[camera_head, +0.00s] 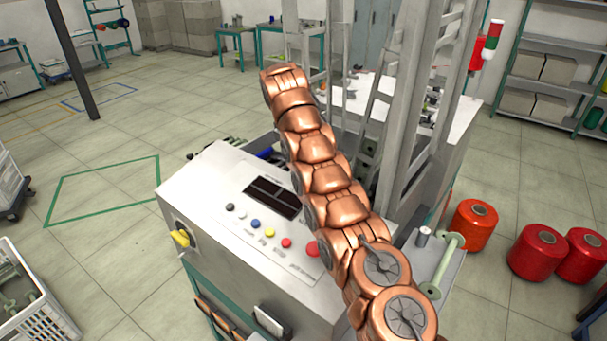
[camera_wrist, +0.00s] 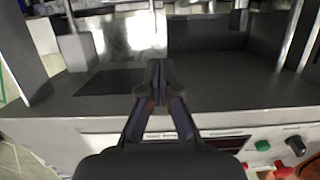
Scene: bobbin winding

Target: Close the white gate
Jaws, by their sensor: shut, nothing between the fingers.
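My gripper (camera_wrist: 157,75) shows in the wrist view with its two dark fingers together and nothing between them. It is over the front edge of a machine's grey deck (camera_wrist: 220,100). In the head view my copper arm hides the gripper. The machine (camera_head: 215,190) has a pale control panel, and pale grey upright frames (camera_head: 415,120) stand behind it, partly behind my arm. I cannot tell for sure which of these frames is the white gate, or whether it is open. In the wrist view a bright metal panel (camera_wrist: 130,35) stands behind my fingers.
Coloured buttons and a dark display (camera_head: 272,198) sit on the control panel close to my arm. Orange-red thread cones (camera_head: 473,225) stand on the floor to the right. A white crate (camera_head: 30,300) is at lower left. Open tiled floor lies left of the machine.

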